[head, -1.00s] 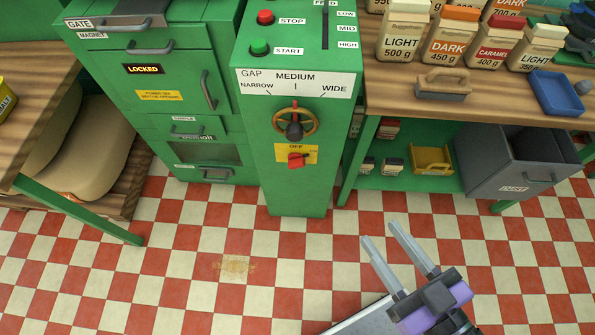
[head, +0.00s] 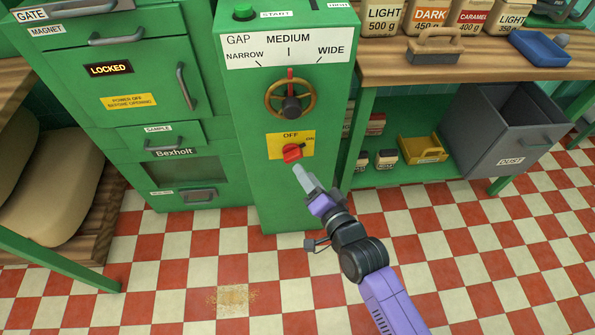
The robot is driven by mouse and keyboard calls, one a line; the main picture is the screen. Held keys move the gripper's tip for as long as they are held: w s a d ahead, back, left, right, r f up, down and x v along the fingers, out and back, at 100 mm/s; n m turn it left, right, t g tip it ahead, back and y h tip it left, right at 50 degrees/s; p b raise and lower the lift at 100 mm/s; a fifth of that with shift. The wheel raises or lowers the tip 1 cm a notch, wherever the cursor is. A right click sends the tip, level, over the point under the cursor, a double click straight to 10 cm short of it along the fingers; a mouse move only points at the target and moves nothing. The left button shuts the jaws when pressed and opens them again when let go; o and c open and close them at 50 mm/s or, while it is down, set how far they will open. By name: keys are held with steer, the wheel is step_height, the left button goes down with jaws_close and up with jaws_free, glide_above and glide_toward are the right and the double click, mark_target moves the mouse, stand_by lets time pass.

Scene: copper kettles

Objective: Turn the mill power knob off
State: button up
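The mill power knob (head: 292,153) is a red knob on a yellow plate (head: 276,150) low on the front of the green mill column. The plate reads OFF above the knob and ON to its upper right. The knob's grip slants up to the right, towards the ON side. My gripper (head: 300,174) is just below and slightly right of the knob, its pale finger pointing up at it. A small gap seems to show between fingertip and knob; contact is not clear. Only one finger shows distinctly, so its opening is hidden.
Above the knob is the gap handwheel (head: 291,97) with a dark hub. A green start button (head: 244,11) is higher up. Left is a cabinet door marked LOCKED (head: 110,69). Right are a wooden bench (head: 450,67) and a grey dust bin (head: 498,135). The checkered floor in front is open.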

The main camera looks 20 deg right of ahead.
mark_target(293, 160)
steer(key=shift+m, duration=0.6)
steer(key=shift+w+f+b, duration=0.3)
steer(key=shift+w+f, duration=0.1)
steer(key=shift+w, duration=0.8)
steer(key=shift+w+f+b, duration=0.35)
steer(key=shift+w, duration=0.9)
steer(key=shift+w+f+b, duration=0.3)
steer(key=shift+w+f, duration=0.1)
steer(key=shift+w, duration=0.8)
jaws_close()
